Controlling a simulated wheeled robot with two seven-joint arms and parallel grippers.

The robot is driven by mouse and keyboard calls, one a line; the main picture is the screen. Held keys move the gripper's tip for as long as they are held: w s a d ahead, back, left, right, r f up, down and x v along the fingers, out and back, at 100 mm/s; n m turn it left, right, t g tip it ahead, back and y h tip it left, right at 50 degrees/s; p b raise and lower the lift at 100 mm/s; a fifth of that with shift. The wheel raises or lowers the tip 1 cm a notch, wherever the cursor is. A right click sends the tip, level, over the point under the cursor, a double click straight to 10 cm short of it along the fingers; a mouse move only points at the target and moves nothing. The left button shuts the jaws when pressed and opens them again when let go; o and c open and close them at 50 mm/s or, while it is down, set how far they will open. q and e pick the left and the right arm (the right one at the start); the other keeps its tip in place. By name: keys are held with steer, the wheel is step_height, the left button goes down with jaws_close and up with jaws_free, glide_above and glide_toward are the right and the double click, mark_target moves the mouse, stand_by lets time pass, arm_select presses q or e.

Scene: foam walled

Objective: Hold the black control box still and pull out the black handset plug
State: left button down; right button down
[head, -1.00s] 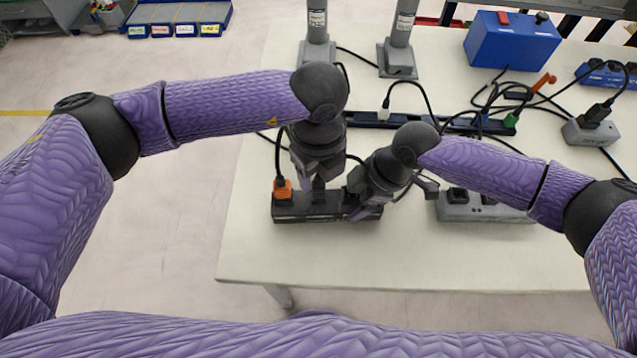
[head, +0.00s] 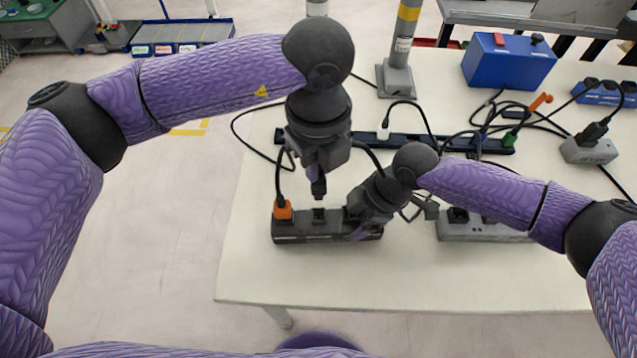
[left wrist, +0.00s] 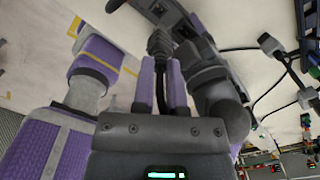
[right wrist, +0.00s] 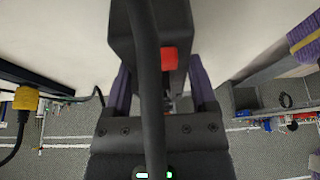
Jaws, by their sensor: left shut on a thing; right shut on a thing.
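The black control box (head: 300,235) lies on the white table, with an orange plug (head: 283,210) in its left end. My left gripper (head: 316,175) is shut on the black handset plug (head: 318,188) above the box. The plug is apart from the box, and an empty socket (head: 319,215) shows below it. The plug also shows between the fingers in the left wrist view (left wrist: 160,43). My right gripper (head: 362,222) is shut on the right end of the box. The right wrist view shows the box (right wrist: 180,25) with a red part between the fingers.
A grey socket block (head: 480,232) lies to the right of my right gripper. A long dark power strip (head: 460,143) and tangled black cables lie behind. A blue box (head: 508,62) stands at the back right. The table's front is clear.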

arm_select(q)
step_height(320, 180, up, 3)
steer(key=shift+f, duration=0.15)
arm_select(e)
jaws_free()
